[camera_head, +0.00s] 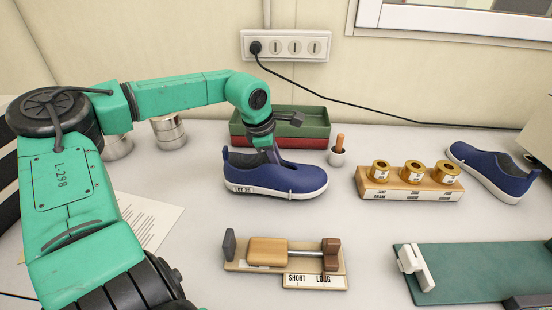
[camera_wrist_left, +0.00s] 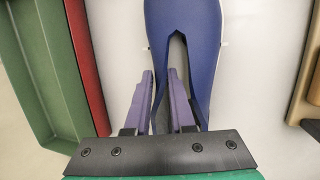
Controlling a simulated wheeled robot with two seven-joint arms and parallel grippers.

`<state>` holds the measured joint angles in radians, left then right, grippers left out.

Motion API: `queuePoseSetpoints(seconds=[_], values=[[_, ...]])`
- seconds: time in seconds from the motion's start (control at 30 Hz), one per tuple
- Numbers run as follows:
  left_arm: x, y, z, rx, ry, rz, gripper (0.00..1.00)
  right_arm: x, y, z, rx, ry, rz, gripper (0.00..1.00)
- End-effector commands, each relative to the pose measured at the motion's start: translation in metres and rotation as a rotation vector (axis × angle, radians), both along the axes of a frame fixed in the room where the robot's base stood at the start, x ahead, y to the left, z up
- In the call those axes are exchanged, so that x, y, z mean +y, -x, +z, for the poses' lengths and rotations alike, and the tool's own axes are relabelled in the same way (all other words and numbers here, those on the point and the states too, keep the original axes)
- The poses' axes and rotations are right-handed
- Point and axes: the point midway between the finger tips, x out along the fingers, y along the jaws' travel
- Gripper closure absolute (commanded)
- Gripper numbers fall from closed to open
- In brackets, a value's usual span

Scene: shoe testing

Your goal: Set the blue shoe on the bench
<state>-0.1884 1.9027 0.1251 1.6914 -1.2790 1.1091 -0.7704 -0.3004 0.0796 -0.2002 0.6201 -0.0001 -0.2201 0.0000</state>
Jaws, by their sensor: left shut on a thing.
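A blue shoe (camera_head: 285,183) with a white sole and a heel label is at the middle of the white bench top (camera_head: 205,225). It seems upright and level, toe to the right; I cannot tell if its sole touches the surface. My left gripper (camera_head: 262,148) is shut on the shoe from above, at its collar. In the left wrist view the purple fingers (camera_wrist_left: 161,90) straddle one side wall of the shoe (camera_wrist_left: 183,18), one finger outside and one in the opening. A second blue shoe (camera_head: 492,173) lies at the far right. My right gripper is not seen.
A green and red tray (camera_head: 310,122) stands behind the shoe. A small cup with a wooden peg (camera_head: 338,152) and a block of gold rolls (camera_head: 410,190) are to the right. A wooden sizing device (camera_head: 268,250) and a green board (camera_head: 475,275) lie in front. Metal cans (camera_head: 168,132) stand left.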

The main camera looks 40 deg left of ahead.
Motion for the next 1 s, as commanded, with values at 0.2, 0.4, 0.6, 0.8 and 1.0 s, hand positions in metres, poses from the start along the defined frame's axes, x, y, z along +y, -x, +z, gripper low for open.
queuePoseSetpoints(seconds=[0.2,0.4,0.6,0.8,1.0], values=[[0.0,0.0,-0.006,-0.001,0.0,0.0,1.0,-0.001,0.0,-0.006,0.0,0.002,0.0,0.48],[0.0,0.0,-0.011,-0.001,0.0,0.0,1.0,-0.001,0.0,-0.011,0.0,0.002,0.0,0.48],[0.0,0.0,-0.016,-0.001,0.0,0.0,1.0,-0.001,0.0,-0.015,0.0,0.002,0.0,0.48],[0.0,0.0,-0.015,0.001,0.001,0.0,0.43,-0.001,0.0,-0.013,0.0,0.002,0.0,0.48],[0.0,0.001,-0.016,0.003,0.001,-0.001,0.43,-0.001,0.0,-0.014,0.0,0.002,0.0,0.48]])
